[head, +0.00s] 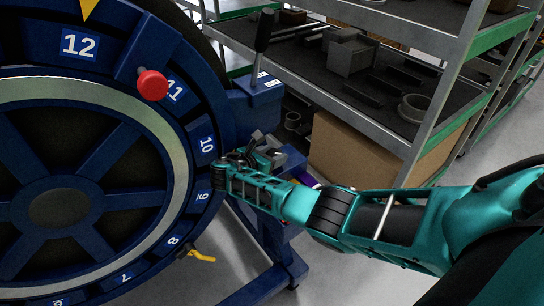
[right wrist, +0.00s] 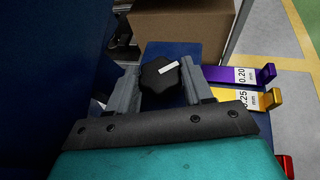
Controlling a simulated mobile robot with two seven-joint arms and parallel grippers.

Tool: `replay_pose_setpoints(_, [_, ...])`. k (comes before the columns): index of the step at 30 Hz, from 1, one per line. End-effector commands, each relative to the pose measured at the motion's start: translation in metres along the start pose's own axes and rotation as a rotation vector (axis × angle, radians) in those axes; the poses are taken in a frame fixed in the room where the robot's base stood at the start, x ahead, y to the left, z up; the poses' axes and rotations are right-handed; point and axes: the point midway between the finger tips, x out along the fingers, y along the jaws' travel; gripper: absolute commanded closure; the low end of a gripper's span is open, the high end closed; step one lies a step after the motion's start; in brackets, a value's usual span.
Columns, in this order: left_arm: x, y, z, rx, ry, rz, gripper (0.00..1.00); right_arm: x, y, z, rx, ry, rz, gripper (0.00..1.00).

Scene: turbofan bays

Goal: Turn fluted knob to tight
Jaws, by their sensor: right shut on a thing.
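The fluted knob (right wrist: 158,72) is black with a lobed rim and a white mark on its top face. In the right wrist view it sits between the two grey fingers of my right gripper (right wrist: 161,84), which is shut on it. The white mark lies nearly sideways, its right end tilted slightly up. In the head view my right gripper (head: 258,158) reaches in from the right to the side of the blue wheel stand, and the knob is hard to make out there. No tight marking is readable. My left gripper is not in view.
A big blue numbered wheel (head: 110,165) with a red knob (head: 152,85) stands left of the gripper. A black-handled lever (head: 264,32) rises above it. Purple (right wrist: 235,75) and yellow (right wrist: 245,98) gauge tabs stick out close by. Shelving (head: 425,125) and a cardboard box (head: 350,150) stand behind.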

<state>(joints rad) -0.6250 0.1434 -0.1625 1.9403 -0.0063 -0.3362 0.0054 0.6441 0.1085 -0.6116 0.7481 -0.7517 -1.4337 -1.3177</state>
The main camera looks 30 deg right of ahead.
Motion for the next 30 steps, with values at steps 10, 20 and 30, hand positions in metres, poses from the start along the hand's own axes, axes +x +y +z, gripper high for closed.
replay_pose_setpoints(10, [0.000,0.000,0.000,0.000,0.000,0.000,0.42,0.001,0.000,0.001,0.002,-0.002,0.000,0.47])
replay_pose_setpoints(20, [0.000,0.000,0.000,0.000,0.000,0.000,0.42,0.000,0.000,0.001,0.001,-0.001,0.000,0.24])
replay_pose_setpoints(30, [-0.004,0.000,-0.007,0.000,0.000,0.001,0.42,-0.020,0.001,0.002,0.001,0.001,0.003,0.24])
